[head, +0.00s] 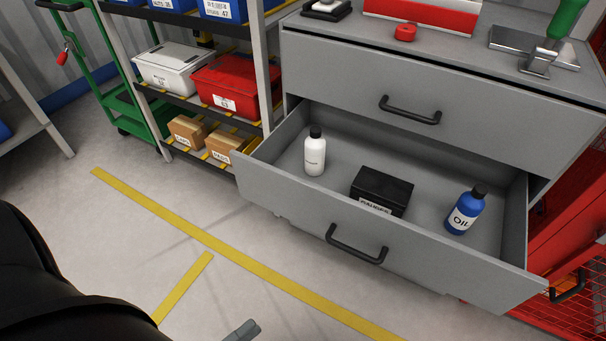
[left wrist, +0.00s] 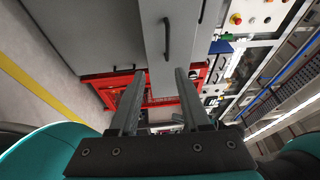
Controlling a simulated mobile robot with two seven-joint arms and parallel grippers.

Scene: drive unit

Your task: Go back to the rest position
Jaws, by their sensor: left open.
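My left gripper (left wrist: 160,75) is open in the left wrist view, with its two grey fingers apart and nothing between them. Only a grey tip of it (head: 242,330) shows at the bottom edge of the head view, in front of and apart from the open drawer (head: 262,190). A black part of my arm fills the lower left of the head view. My right gripper is in neither view.
The open drawer holds a white bottle (head: 315,155), a black box (head: 381,190) and a blue oil bottle (head: 465,212). A shelf rack with a red bin (head: 226,85) stands left of the grey cabinet (head: 430,75). The floor in front is clear, with yellow lines.

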